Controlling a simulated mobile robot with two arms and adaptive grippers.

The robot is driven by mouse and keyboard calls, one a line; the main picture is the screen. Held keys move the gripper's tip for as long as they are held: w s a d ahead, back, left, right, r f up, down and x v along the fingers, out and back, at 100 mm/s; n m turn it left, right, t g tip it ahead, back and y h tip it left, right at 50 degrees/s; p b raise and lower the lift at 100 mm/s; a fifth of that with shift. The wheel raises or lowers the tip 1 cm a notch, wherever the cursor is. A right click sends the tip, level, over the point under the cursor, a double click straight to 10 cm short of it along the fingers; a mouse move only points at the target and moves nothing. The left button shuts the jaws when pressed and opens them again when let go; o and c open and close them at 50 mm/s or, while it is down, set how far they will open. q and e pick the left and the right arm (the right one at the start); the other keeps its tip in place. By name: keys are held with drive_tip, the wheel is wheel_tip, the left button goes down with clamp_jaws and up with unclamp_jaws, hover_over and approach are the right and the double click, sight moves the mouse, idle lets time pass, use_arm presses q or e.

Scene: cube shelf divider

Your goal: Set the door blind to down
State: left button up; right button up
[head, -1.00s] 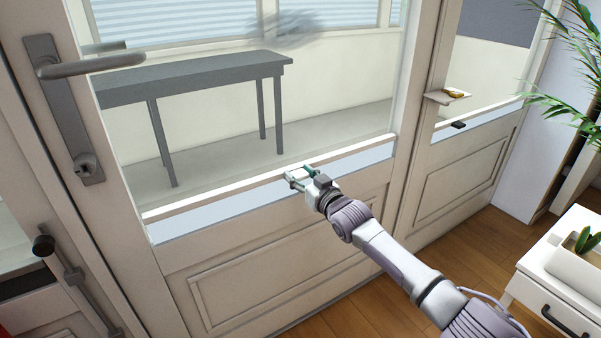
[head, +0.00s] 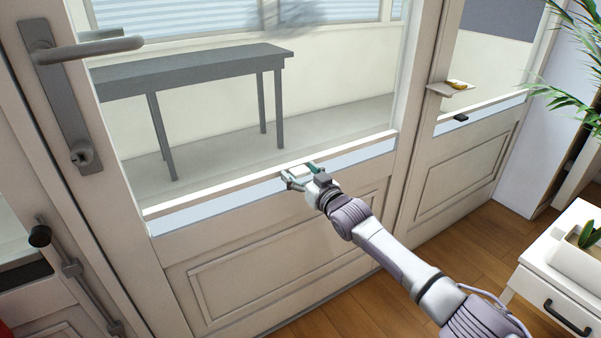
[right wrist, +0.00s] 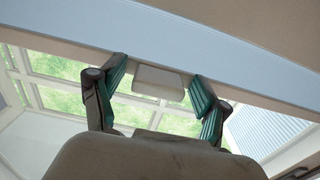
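The door blind shows as a pale blue strip (head: 215,211) with a white rail (head: 205,194) along its top, low across the door's glass. A small pale tab juts from the rail and shows in the right wrist view (right wrist: 158,83). My right gripper (head: 297,174) is at the rail, right of its middle. In the right wrist view its two green fingers (right wrist: 160,95) stand apart on either side of the tab, with a gap on each side. My left gripper is in neither view.
A door handle (head: 90,49) is at the upper left. A narrower glazed panel (head: 480,70) to the right has a small ledge (head: 450,90) and a dark tab (head: 460,118). A white cabinet (head: 560,300) and a plant (head: 575,50) stand at the right.

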drive_tip(key=shift+r, duration=0.1)
drive_tip(key=shift+s+d, duration=0.1)
drive_tip(key=shift+s+d, duration=0.35)
drive_tip(key=shift+s, duration=0.15)
drive_tip(key=v, duration=1)
drive_tip(key=shift+s+d, duration=0.15)
drive_tip(key=shift+s, duration=0.15)
